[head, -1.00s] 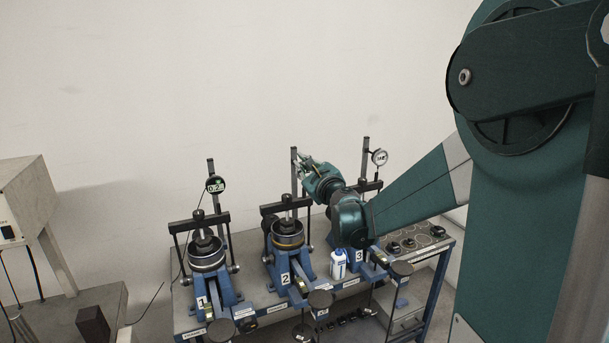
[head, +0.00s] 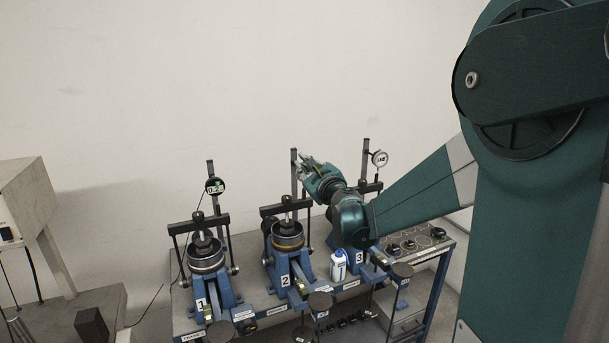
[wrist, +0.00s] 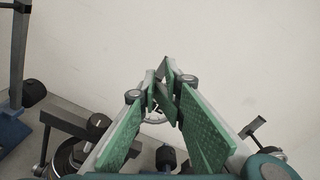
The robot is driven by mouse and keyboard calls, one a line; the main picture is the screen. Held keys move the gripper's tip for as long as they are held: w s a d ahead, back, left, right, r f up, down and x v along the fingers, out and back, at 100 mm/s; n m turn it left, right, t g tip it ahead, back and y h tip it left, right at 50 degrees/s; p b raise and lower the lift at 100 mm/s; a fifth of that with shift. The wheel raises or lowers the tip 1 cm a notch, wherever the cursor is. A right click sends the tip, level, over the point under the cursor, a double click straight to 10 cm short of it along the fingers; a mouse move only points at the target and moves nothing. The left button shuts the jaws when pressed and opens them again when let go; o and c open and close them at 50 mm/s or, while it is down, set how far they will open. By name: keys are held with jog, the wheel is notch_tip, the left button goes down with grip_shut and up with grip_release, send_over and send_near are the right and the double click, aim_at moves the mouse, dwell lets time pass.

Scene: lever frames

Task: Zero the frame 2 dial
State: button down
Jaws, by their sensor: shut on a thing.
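Frame 2 (head: 284,268) is the middle of three blue lever frames and carries a "2" label. Its upright post (head: 294,170) rises behind my gripper (head: 306,163). My gripper is at the upper part of this post. The wrist view shows its green-padded fingers (wrist: 165,84) converged at the tips. A round dial with a pale face (wrist: 154,116) shows partly between and behind the fingers; they hide most of it, and its reading cannot be made out. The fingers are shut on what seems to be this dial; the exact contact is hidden.
Frame 3 (head: 359,258) stands right, partly behind my arm, with a white-faced dial (head: 379,158). A white bottle (head: 338,267) stands between frames 2 and 3. The wall behind is bare.

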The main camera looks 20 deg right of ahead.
jog(key=shift+w+a+r, duration=0.1)
jog(key=shift+a+r, duration=0.05)
jog(key=shift+r, duration=0.2)
dwell(0.3)
jog(key=s, duration=0.6)
dwell(0.3)
jog(key=shift+s+f+p, duration=0.1)
jog(key=shift+f+p, duration=0.05)
jog(key=shift+p, duration=0.2)
jog(key=shift+s+a+f+p, duration=0.3)
jog(key=shift+s+f+p, duration=0.1)
jog(key=shift+f+p, duration=0.15)
jog(key=shift+w, duration=0.1)
